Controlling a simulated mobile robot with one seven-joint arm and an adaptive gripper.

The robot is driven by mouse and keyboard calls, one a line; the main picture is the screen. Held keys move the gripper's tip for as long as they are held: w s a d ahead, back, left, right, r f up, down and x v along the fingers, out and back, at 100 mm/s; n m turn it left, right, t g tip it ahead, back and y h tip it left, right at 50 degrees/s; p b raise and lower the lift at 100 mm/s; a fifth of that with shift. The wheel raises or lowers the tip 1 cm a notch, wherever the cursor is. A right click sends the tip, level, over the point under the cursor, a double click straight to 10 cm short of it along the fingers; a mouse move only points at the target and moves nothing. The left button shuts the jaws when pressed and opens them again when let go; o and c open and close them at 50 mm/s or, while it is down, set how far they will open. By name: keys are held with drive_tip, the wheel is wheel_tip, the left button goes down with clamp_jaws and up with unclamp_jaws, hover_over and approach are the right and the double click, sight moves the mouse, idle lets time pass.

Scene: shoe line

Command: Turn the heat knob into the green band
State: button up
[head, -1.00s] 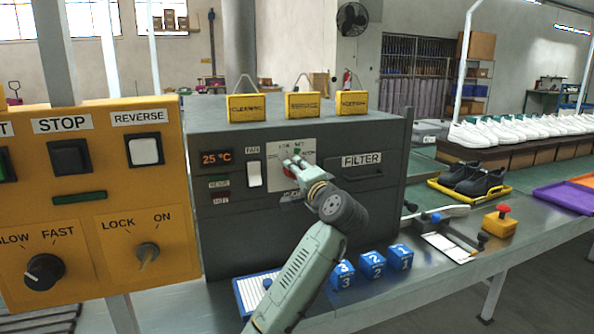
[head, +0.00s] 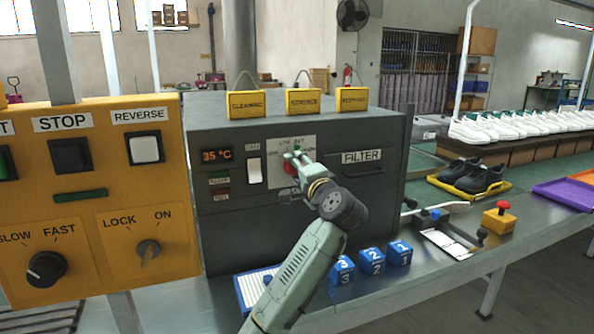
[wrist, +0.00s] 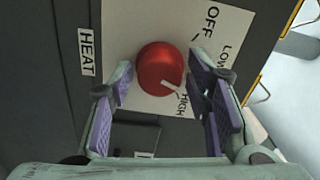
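The red heat knob (wrist: 160,68) sits on a white dial plate (wrist: 120,25) on the dark heater box (head: 230,245). In the wrist view its white pointer mark lies toward the HIGH label (wrist: 183,104). In the head view the knob (head: 290,168) is partly hidden by my gripper (head: 298,158). A small green patch (head: 297,148) shows above it. I cannot tell how far the green band runs. In the wrist view my gripper (wrist: 160,82) is open, with a purple-padded finger on each side of the knob and gaps to both. The display (head: 216,155) reads 35 °C.
A white rocker switch (head: 254,171) is left of the dial, and the FILTER drawer (head: 360,175) is right. Numbered blue blocks (head: 371,260) stand on the bench below. A yellow control panel (head: 90,200) stands at the left.

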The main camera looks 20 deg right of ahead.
drive_tip(key=shift+o, duration=0.8)
drive_tip(key=s, duration=1.2)
drive_tip(key=shift+d, duration=0.2)
